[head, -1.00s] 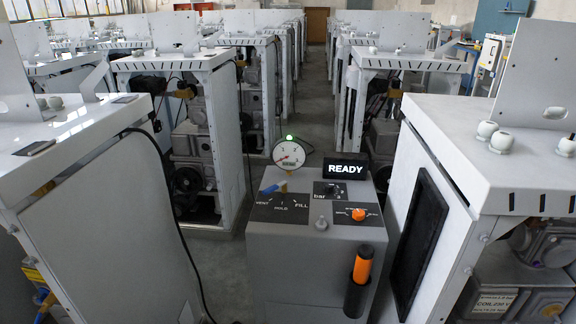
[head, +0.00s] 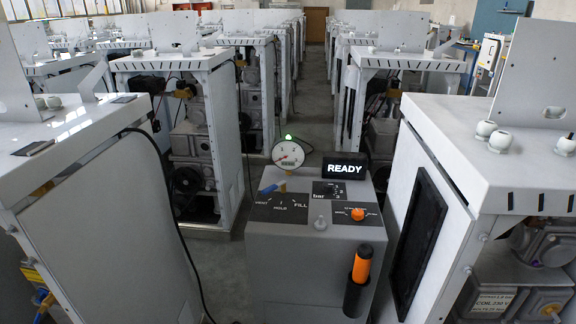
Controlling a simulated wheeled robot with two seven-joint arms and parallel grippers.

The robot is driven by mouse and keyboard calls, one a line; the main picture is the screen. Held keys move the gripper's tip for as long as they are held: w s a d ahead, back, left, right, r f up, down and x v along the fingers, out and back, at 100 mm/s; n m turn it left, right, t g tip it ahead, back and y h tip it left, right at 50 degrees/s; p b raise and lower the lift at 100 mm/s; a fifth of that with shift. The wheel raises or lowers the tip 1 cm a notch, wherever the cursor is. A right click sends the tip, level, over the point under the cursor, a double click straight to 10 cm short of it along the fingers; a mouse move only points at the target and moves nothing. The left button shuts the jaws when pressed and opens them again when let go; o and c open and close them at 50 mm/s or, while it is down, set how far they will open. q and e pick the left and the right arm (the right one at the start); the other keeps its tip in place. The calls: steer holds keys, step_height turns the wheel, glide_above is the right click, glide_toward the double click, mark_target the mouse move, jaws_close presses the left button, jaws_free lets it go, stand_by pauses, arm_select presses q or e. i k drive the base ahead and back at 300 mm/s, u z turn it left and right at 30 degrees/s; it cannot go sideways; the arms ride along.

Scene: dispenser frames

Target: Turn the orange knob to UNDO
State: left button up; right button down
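The orange knob (head: 358,214) sits on a black label plate at the right front of the grey control box's top (head: 262,240). The lettering around the knob is too small to read, so I cannot tell which mark it points to. Neither of my grippers shows in the head view.
The box also carries a blue-handled selector (head: 273,187) marked VENT, HOLD, FILL, a round gauge (head: 288,154), a READY display (head: 345,167) and an orange-handled tool (head: 361,264) in a black holder. White cabinets (head: 100,215) flank it, with a right cabinet (head: 440,160) close by.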

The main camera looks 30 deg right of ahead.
mark_target(358, 214)
steer(key=z, duration=2.7)
steer(key=i, duration=0.45)
steer(key=u, duration=1.65)
